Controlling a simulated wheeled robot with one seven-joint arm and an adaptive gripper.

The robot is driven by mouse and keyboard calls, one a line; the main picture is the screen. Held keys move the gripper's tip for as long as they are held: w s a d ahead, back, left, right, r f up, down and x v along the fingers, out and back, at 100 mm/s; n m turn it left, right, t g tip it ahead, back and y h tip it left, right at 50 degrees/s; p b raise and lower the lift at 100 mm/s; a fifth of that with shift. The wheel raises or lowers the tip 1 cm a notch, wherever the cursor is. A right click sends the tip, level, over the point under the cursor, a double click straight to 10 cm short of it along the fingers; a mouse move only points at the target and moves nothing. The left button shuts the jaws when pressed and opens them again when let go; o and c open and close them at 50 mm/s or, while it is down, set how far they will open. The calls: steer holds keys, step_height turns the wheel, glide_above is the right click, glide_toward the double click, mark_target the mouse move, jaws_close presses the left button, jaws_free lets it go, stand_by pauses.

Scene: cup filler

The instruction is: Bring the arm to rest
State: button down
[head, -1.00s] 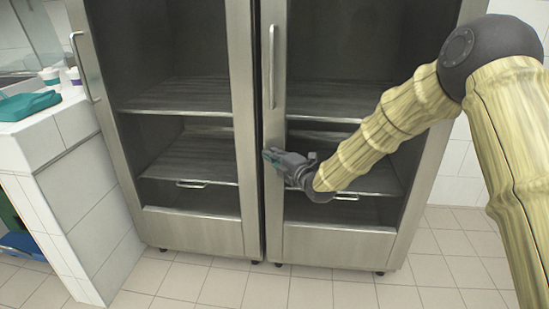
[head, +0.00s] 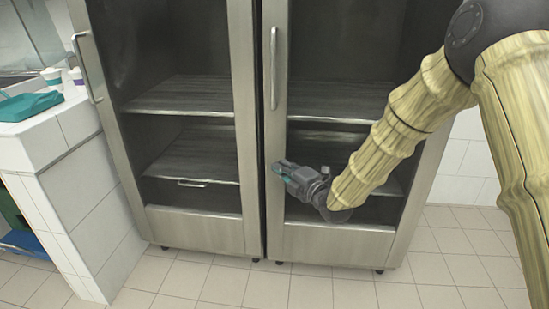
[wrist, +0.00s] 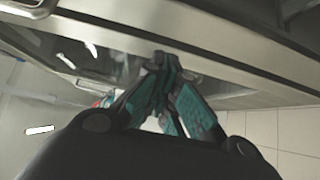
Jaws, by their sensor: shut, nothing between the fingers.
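My gripper (head: 280,170) hangs at the end of my arm in front of the right door of the steel cabinet (head: 250,231), below the door's long handle. It points to the left in the head view. In the wrist view the teal-padded fingers (wrist: 167,85) come together at the tips with nothing held. The cabinet frame lies close beyond the fingertips; whether they touch it I cannot tell.
A white tiled counter (head: 66,150) stands at the left with a teal cloth (head: 28,105) and cups (head: 52,78) on it. The left door's handle (head: 86,68) sticks out near the counter. The tiled floor (head: 215,285) in front is clear.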

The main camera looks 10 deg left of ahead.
steer(key=s+d+f+m+g+h, duration=0.1)
steer(key=s+d+f+m+h, duration=0.1)
steer(key=s+d+f+m, duration=0.45)
steer(key=s+d+f+m+g+h, duration=0.1)
steer(key=s+d+f+m+h, duration=0.15)
steer(key=d+f, duration=0.55)
steer(key=s+d+f+m+g+h, duration=0.1)
steer(key=s+d+f+m+h, duration=0.4)
steer(key=f, duration=0.6)
steer(key=s+d+f+m+g+h, duration=0.1)
steer(key=s+d+f+m+g, duration=0.15)
steer(key=s+d+f, duration=0.4)
steer(key=s+d+f+m+g+h, duration=0.15)
steer(key=s+f+m, duration=0.25)
steer(key=s, duration=0.6)
steer(key=s+d+f+m+g, duration=0.25)
steer(key=s+d+f, duration=0.25)
steer(key=s, duration=0.4)
steer(key=s+d+m+g+h+p, duration=0.2)
steer(key=s+d+m, duration=0.3)
steer(key=s, duration=0.7)
step_height(320, 180, up, 28)
steer(key=p, duration=2.7)
steer(key=shift+f, duration=0.15)
